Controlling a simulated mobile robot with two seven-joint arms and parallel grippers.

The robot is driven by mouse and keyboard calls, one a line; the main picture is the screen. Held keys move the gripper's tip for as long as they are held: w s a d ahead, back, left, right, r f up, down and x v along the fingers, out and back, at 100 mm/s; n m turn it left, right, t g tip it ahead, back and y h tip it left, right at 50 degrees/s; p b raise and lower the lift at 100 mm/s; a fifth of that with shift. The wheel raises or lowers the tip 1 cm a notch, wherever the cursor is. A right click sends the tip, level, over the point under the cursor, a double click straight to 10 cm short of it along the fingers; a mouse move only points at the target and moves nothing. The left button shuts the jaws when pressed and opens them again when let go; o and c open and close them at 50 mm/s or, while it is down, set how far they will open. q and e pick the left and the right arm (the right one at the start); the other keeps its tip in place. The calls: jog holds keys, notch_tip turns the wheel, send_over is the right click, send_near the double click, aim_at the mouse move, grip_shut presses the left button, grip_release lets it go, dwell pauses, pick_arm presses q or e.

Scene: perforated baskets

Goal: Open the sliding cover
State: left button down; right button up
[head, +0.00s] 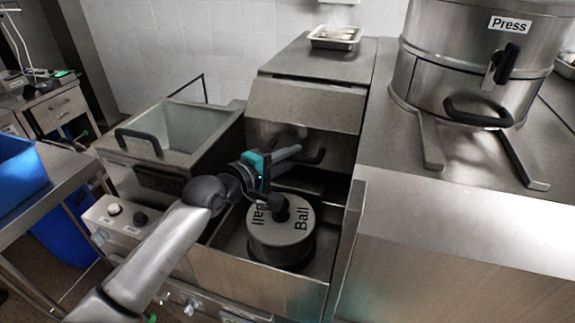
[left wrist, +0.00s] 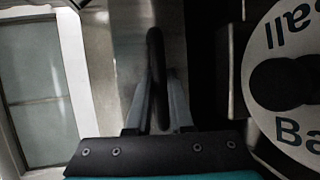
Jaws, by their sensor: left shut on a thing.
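The sliding cover (head: 335,142) is a steel panel on the front of the machine, below a sloped hood, with a black bar handle (head: 319,157). The handle also shows in the left wrist view (left wrist: 156,50), running between the two grey fingers. My left gripper (head: 298,152) is shut on this handle. Dark space shows below the cover, above a round metal drum marked "Ball" (head: 280,248). The drum also appears at the right of the left wrist view (left wrist: 290,125). My right gripper is not in view.
An open steel basin (head: 205,118) with a black handle stands left of the cover. A large cylinder marked "Press" (head: 470,60) stands on the right counter (head: 450,215). A small tray (head: 336,38) sits on top of the machine. A blue bin (head: 20,180) is at far left.

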pick_arm(q)
jog(key=w, duration=0.2)
jog(key=shift+w+d+f+b, duration=0.1)
jog(key=shift+w+d+b, duration=0.2)
jog(key=shift+d, duration=0.05)
jog(key=c, duration=0.8)
grip_release()
jog(key=shift+s, duration=0.1)
jog(key=v, duration=1.5)
